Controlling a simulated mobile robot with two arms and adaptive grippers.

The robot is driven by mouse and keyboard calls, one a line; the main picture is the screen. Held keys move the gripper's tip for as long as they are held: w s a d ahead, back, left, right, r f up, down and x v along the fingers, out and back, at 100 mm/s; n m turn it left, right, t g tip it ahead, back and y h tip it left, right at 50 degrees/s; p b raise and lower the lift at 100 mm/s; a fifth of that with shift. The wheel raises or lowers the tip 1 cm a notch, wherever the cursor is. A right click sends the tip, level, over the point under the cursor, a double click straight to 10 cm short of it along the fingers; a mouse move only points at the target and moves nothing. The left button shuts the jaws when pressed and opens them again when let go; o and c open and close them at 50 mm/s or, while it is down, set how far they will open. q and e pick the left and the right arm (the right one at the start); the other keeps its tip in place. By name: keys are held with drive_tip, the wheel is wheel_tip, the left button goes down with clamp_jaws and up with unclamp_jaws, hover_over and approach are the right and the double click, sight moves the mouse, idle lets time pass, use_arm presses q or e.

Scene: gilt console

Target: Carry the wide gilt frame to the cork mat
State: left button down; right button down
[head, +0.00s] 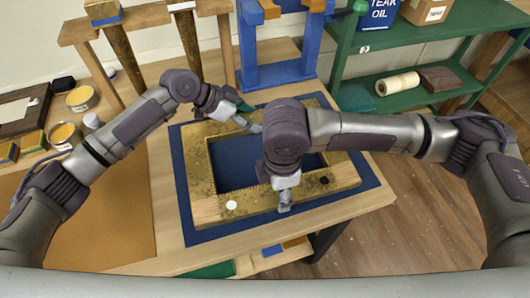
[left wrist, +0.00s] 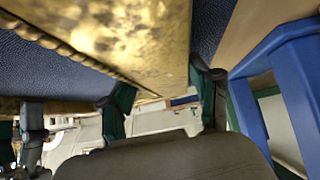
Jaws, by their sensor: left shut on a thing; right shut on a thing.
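The wide gilt frame (head: 202,168), with mottled gold rails and bare wood at its near corners, is above or on a dark blue mat (head: 185,205); I cannot tell whether they touch. My left gripper (head: 250,126) is shut on its far rail. In the left wrist view the gold rail (left wrist: 140,45) sits between the left gripper's fingers (left wrist: 160,95). My right gripper (head: 285,203) is shut on the near rail, its fingertips partly hidden. The cork mat (head: 115,225) lies on the table at the left, bare in the part I see.
Tins (head: 80,99) and small blocks stand at the back left. A wooden rack (head: 135,20) and a blue stand (head: 275,72) stand behind the frame. A green shelf (head: 410,95) is at the right. The table's edge is close to the frame's right.

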use_arm(q)
drive_tip(key=shift+w+r, duration=0.1)
drive_tip(key=shift+r, duration=0.05)
use_arm(e)
drive_tip(key=shift+r, duration=0.15)
